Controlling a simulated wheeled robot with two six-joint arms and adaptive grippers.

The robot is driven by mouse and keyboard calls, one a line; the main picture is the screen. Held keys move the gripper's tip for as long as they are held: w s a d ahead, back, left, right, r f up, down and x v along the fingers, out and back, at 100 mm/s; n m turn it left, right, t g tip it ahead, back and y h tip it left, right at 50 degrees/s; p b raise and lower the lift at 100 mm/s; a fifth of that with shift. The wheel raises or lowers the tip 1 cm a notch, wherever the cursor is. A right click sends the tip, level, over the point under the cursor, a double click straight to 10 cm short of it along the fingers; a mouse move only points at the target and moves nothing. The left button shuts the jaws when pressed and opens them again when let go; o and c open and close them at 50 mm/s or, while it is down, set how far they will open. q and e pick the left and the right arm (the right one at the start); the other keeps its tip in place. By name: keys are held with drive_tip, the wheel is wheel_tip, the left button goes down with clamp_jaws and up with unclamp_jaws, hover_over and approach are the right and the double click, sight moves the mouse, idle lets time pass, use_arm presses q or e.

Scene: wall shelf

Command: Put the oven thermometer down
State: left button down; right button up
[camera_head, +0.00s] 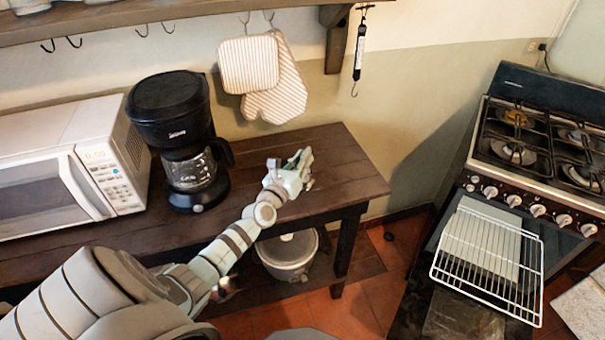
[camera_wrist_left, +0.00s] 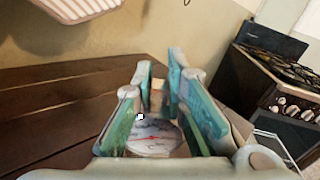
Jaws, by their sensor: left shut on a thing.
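The oven thermometer (camera_wrist_left: 153,139) shows in the left wrist view as a pale round dial with a red pointer. It sits between the fingers of my left gripper (camera_wrist_left: 160,85), which is shut on it. In the head view my left gripper (camera_head: 289,171) is over the right part of the dark wooden table (camera_head: 340,165). The thermometer is too small or hidden to make out there. I cannot tell whether it touches the table top. My right gripper is not in view.
A black coffee maker (camera_head: 178,125) and a white microwave (camera_head: 70,165) stand to the left on the table. Striped oven mitts (camera_head: 275,85) hang behind. The stove (camera_head: 540,150), with a wire rack (camera_head: 485,262) in front, is at right. The table's right end is clear.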

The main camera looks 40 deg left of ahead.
sight(307, 182)
use_arm(q)
wheel_tip(307, 182, down, 4)
drive_tip(key=shift+r+b, duration=0.25)
drive_tip(key=shift+b, duration=0.75)
drive_tip(key=shift+s+d+r, duration=0.1)
drive_tip(key=shift+r, duration=0.15)
drive_tip(key=c, duration=1.7)
unclamp_jaws()
drive_tip(key=shift+p, duration=0.3)
drive_tip(key=shift+o, duration=0.5)
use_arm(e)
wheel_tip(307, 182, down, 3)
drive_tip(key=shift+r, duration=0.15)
